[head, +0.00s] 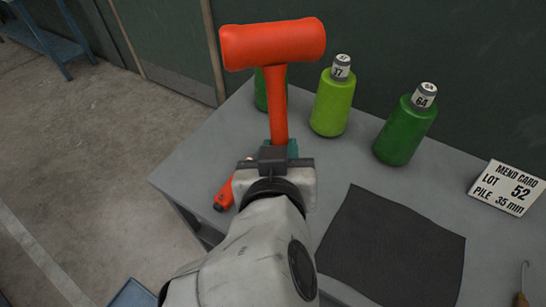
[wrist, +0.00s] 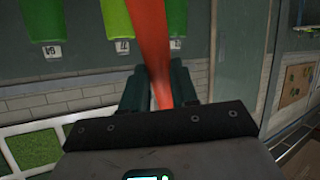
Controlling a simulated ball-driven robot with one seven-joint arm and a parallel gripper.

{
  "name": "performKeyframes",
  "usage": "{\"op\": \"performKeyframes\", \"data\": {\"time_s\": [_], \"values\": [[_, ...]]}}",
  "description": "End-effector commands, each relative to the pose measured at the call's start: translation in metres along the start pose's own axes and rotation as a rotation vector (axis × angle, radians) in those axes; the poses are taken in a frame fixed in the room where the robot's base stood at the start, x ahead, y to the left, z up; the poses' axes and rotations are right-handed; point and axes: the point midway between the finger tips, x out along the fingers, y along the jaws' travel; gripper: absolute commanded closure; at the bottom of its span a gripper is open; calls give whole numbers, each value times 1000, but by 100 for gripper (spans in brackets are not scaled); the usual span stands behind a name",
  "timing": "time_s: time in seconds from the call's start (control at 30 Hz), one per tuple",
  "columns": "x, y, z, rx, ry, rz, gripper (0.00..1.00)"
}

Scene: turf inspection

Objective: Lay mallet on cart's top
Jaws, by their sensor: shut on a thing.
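The orange mallet (head: 273,45) is held up over the grey table, its head at the top and its handle running down into my gripper (head: 279,150). My gripper is shut on the handle. In the wrist view the mallet handle (wrist: 158,60) passes between the dark green fingers of my gripper (wrist: 158,92). I cannot tell for sure which thing is the cart. A blue metal frame (head: 46,36) stands at the far upper left of the head view, and a blue edge (head: 132,294) shows at the bottom.
The grey table (head: 205,150) holds a lime bottle (head: 332,105), green bottles (head: 402,135), a dark mat (head: 390,250) and a mend card (head: 508,188). An orange-handled tool (head: 224,195) lies partly hidden by my gripper. Bare floor (head: 80,150) lies left.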

Motion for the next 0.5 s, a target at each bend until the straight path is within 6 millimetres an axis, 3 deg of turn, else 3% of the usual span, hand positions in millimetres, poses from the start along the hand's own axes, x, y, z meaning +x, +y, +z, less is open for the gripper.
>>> {"op": "performKeyframes", "data": {"time_s": [0.23, 0.5], "values": [[41, -12, 22, -1, 2, 1, 100], [58, -18, 30, -1, 4, 0, 100]]}}
